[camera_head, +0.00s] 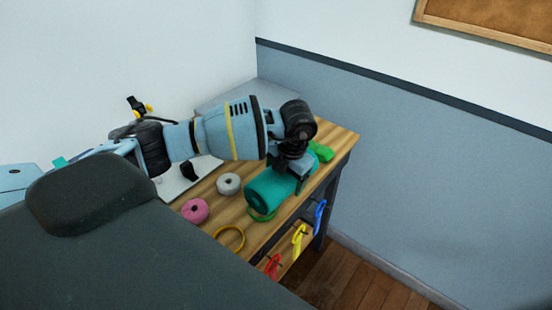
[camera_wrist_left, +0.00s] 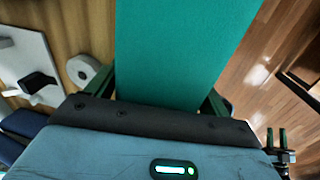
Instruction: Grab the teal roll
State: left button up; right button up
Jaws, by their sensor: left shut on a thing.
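The teal roll (camera_head: 268,190) lies near the front edge of the wooden table in the head view. It fills the upper middle of the left wrist view (camera_wrist_left: 180,45). My left gripper (camera_head: 290,175) reaches over the table and is shut on the roll's right part. In the left wrist view, my left gripper's (camera_wrist_left: 162,92) fingers stand on both sides of the roll. What looks like my right gripper (camera_wrist_left: 282,142) shows small at the lower right of that view, its two fingers apart and empty.
A pink roll (camera_head: 195,211), a white roll (camera_head: 228,184), a green ring (camera_head: 263,215), a yellow ring (camera_head: 230,238) and a bright green thing (camera_head: 322,151) lie on the table (camera_head: 340,137). Blue (camera_head: 320,216), yellow (camera_head: 299,240) and red (camera_head: 272,266) straps hang at its front.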

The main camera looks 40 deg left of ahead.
aim_at(286, 187)
pick_arm(q)
jog(key=s+d, duration=0.2)
jog(key=s, duration=0.1)
jog(key=shift+s+d+r, duration=0.2)
jog(key=shift+s, duration=0.1)
jog(key=shift+s+d, duration=0.25)
jog(key=shift+s, duration=0.2)
